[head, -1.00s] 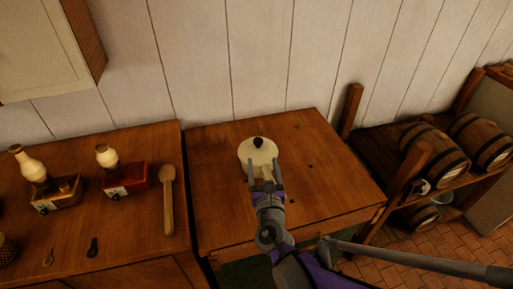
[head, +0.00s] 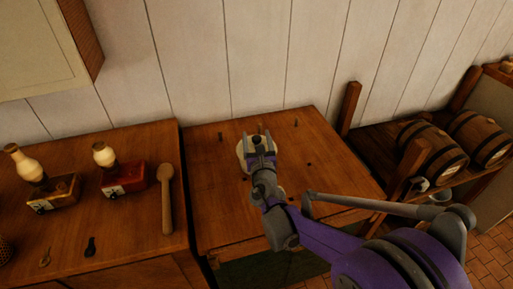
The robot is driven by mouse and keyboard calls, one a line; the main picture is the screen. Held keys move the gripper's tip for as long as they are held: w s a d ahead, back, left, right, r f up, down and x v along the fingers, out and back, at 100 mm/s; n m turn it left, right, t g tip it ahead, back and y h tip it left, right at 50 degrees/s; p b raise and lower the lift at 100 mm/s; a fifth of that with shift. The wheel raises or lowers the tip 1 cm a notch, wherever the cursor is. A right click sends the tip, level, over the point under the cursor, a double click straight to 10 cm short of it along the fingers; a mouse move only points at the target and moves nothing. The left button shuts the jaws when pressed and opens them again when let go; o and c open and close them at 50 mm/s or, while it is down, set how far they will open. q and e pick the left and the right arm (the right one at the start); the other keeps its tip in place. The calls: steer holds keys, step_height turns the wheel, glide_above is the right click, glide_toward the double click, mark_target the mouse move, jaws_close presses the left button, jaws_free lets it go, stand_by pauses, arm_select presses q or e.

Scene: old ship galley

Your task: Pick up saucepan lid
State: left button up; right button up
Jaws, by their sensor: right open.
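The saucepan lid (head: 241,152) is a round, cream-coloured disc with a dark knob (head: 257,140). It lies on the wooden table in the middle of the head view. My right gripper (head: 259,134) is over the lid, with its two fingers apart on either side of the knob. The gripper hides much of the lid, and I cannot tell whether the fingers touch the knob. My left gripper is not in view.
The wooden table (head: 210,200) has a few small dark objects on it. A plank wall is behind.

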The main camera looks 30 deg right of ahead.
jaws_close()
stand_by(0.3)
steer(key=shift+r, duration=0.1)
